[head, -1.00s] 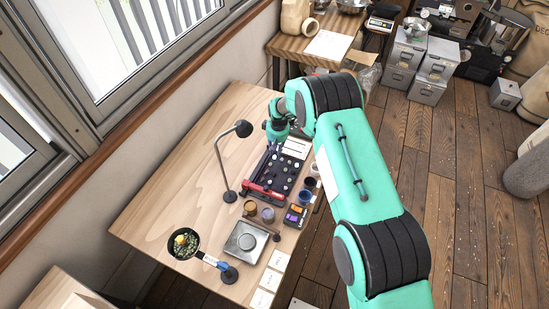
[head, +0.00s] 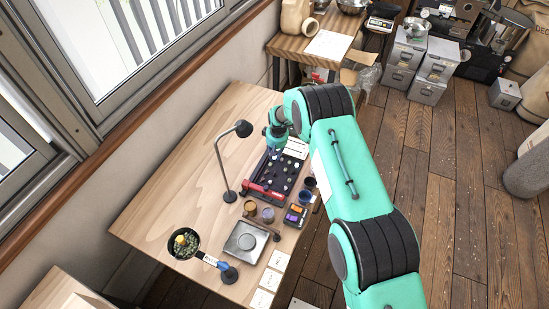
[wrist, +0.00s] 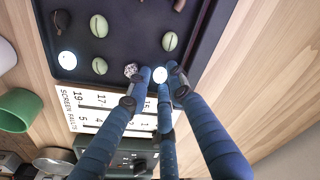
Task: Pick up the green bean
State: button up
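A black tray (head: 262,180) with many small pieces lies on the wooden table. In the wrist view the dark tray (wrist: 215,14) holds pale green beans: an upper one (wrist: 98,25), a right one (wrist: 170,41) and a lower one (wrist: 99,65). A dark brown bean (wrist: 61,20) lies to their left. My gripper (wrist: 159,70) has three blue fingers over the tray's edge, tips close together but apart, around a white spot. I see no bean between them. The right bean is just beyond the tips. In the head view my gripper (head: 274,143) is at the tray's far end, its tips unclear.
A numbered white card (wrist: 95,108) borders the tray. A desk lamp (head: 243,129) stands left of the tray. The table's left part is clear.

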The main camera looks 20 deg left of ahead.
jog(key=shift+c, duration=0.3)
jog(key=shift+c, duration=1.4)
jog(key=shift+r, duration=0.1)
jog(key=shift+r, duration=1.1)
jog(key=shift+s+d+r, duration=0.25)
jog(key=shift+s+r, duration=0.1)
jog(key=shift+r, duration=0.3)
jog(key=s+d, duration=0.3)
jog(key=s, duration=0.1)
jog(key=s+d+r, duration=0.1)
jog(key=s+d, duration=0.2)
jog(key=s, duration=0.1)
jog(key=s+d, duration=0.3)
jog(key=s, duration=0.1)
jog(key=shift+r, duration=0.2)
jog(key=shift+s, duration=0.1)
